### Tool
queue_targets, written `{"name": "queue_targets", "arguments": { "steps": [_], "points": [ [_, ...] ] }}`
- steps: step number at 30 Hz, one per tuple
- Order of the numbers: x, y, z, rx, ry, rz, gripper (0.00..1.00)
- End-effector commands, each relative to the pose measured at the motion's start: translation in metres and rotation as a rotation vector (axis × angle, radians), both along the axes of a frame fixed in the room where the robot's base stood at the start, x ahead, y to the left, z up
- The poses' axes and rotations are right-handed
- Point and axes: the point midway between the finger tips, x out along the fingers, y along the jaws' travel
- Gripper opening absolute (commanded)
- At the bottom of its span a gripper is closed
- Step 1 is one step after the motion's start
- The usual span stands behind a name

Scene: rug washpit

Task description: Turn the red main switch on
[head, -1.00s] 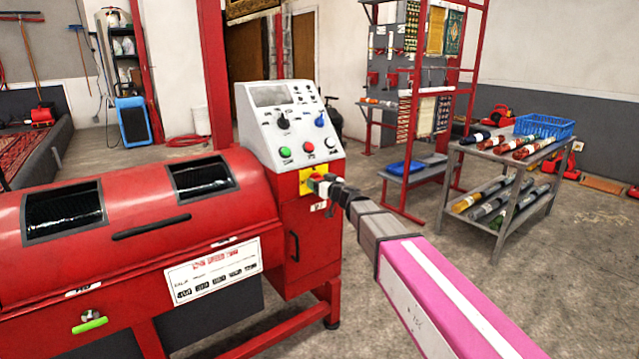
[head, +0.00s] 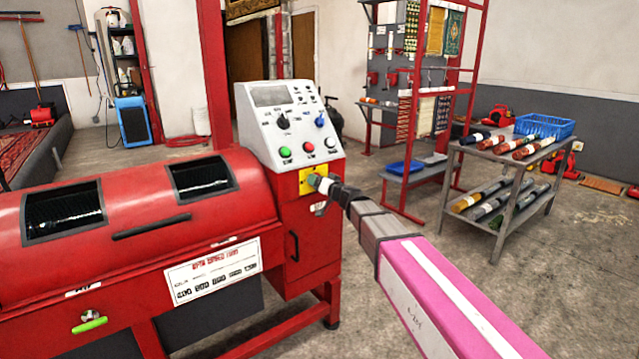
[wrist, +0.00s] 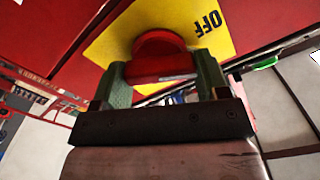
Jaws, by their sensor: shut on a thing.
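The red main switch (wrist: 160,50) sits on a yellow plate (wrist: 106,42) that carries the word OFF, seen tilted at the upper right of the wrist view. My gripper (wrist: 163,70) has its green fingers on both sides of the switch's red handle and is shut on it. In the head view the yellow plate (head: 305,183) is on the red machine's end, below the control panel, with my gripper (head: 322,184) against it. The gripper hides the switch there. Any ON mark is not visible.
The sloped control panel (head: 290,125) with buttons and knobs is just above. A black door handle (head: 293,246) is below the switch. A grey rack (head: 500,165) with rolls and a blue basket (head: 544,126) stands at the right. Concrete floor lies open between.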

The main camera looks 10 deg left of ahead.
Motion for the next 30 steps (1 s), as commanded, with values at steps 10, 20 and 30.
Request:
{"name": "queue_targets", "arguments": {
  "steps": [10,20,30],
  "points": [
    [0.0005,-0.0008,-0.0008,0.214,0.250,0.001,0.44],
    [0.0011,-0.0014,-0.0019,0.417,0.487,0.001,0.44],
    [0.0014,-0.0016,-0.0030,0.599,0.702,0.000,0.44]
  ]
}}
